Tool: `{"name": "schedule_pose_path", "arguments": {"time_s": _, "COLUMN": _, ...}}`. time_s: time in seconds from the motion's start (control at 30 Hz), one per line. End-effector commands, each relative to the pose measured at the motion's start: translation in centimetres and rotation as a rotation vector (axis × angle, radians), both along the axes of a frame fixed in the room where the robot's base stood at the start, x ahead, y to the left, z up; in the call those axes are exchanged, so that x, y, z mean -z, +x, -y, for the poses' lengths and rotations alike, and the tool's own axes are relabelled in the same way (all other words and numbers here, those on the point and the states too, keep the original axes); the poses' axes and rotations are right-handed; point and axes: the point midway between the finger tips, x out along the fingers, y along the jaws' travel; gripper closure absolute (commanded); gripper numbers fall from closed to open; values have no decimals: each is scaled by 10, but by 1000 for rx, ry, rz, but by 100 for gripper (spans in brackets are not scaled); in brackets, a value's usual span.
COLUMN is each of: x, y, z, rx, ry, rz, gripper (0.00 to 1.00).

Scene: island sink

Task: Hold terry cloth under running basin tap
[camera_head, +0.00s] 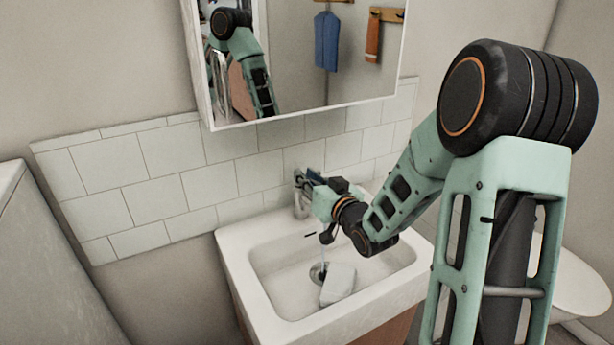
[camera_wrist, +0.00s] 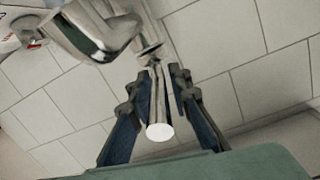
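A white folded pad, likely the terry cloth (camera_head: 338,283), lies in the basin (camera_head: 285,298) beside the dark drain (camera_head: 317,272). The chrome tap (camera_head: 301,204) stands at the sink's back edge. It also shows in the wrist view (camera_wrist: 98,38) at upper left. A thin pale line, like a water stream, drops toward the drain. My gripper (camera_head: 312,181) is at the top of the tap. In the wrist view my gripper (camera_wrist: 161,78) has its blue fingers on both sides of the tap's rod-like lever (camera_wrist: 159,108). I cannot tell whether they press on it.
A mirror cabinet (camera_head: 203,95) hangs above the sink, close over my arm. A tiled splashback (camera_head: 130,190) is right behind the tap. A white toilet (camera_head: 575,285) is at the right and a pale cabinet (camera_head: 40,280) at the left. The basin's left side is clear.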

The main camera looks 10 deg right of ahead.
Motion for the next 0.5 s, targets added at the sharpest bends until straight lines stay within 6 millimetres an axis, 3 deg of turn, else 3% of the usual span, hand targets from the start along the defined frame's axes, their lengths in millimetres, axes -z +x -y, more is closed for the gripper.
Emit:
{"name": "schedule_pose_path", "arguments": {"time_s": 0.1, "x": 0, "y": 0, "z": 0, "rx": 0, "ry": 0, "rz": 0, "gripper": 70}}
{"name": "schedule_pose_path", "arguments": {"time_s": 0.37, "x": 0, "y": -1, "z": 1, "rx": 1, "ry": 0, "rz": 1, "gripper": 70}}
{"name": "schedule_pose_path", "arguments": {"time_s": 0.5, "x": -2, "y": -13, "z": 5, "rx": 3, "ry": 0, "rz": 0, "gripper": 70}}
